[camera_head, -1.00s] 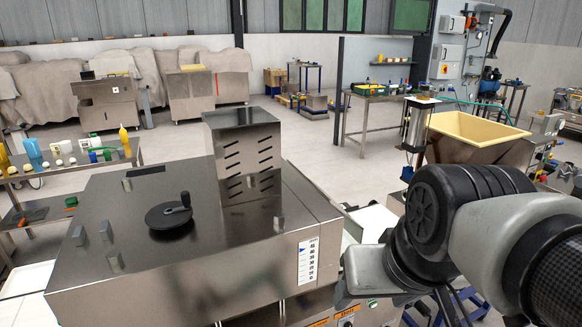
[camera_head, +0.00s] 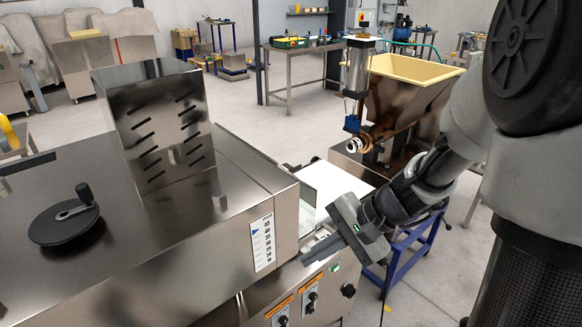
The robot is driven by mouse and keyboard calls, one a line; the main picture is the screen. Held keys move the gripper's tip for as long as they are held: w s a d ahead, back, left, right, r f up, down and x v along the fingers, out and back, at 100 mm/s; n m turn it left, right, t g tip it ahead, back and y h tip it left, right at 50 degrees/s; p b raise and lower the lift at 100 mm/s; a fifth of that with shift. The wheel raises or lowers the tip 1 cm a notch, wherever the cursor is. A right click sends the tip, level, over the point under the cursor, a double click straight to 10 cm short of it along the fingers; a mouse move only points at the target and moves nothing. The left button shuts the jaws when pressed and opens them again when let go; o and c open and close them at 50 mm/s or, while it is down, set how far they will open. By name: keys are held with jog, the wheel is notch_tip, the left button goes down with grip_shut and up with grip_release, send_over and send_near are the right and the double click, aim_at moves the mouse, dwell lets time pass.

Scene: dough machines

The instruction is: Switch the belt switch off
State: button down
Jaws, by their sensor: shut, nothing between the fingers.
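The machine's front panel (camera_head: 327,309) carries two dark rotary switches under orange labels, a left switch (camera_head: 283,321) and a right switch (camera_head: 312,298). A small green-marked control (camera_head: 335,267) and a black round knob (camera_head: 348,290) sit farther right. The label text is too small to read, so I cannot tell which one is the belt switch. My gripper (camera_head: 306,258) is shut and empty. In the picture its fingers point left, just above the panel and the right switch. I cannot tell whether they touch the machine.
The steel housing (camera_head: 190,240) with a black handwheel (camera_head: 64,222) and a scale label (camera_head: 262,242) fills the left. A hopper machine (camera_head: 400,105) stands behind my arm. A blue frame (camera_head: 405,255) stands right of the panel. Floor is open farther back.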

jog(key=w+d+f+m+t+b, duration=0.1)
jog(key=w+d+f+m+b, duration=0.1)
jog(key=f+m, duration=0.35)
jog(key=w+d+f+m+t+y+b, duration=0.1)
jog(key=w+d+f+m+t, duration=0.15)
jog(key=f, duration=0.65)
jog(key=w+d+f+m+t+b, duration=0.1)
jog(key=w+d+f+m+b, duration=0.15)
jog(key=f, duration=0.55)
jog(key=s+d+f+m+t+h+b, duration=0.1)
jog(key=d+f+m, duration=0.2)
jog(key=f, duration=0.6)
jog(key=s+d+f+m+t+h+b, duration=0.1)
jog(key=d+f+m, duration=0.1)
jog(key=f+m, duration=0.3)
notch_tip(320, 180, down, 5)
jog(key=shift+s+d+r+m+h+b, duration=0.2)
jog(key=shift+s+d+m+h+b, duration=0.1)
jog(key=shift+s+d+m, duration=0.1)
jog(key=b, duration=0.2)
send_near(312, 312)
jog(key=x, duration=0.5)
jog(key=shift+w+a+f, duration=0.25)
jog(key=shift+w+f, duration=0.05)
jog(key=shift+w, duration=0.1)
jog(key=shift+b, duration=0.3)
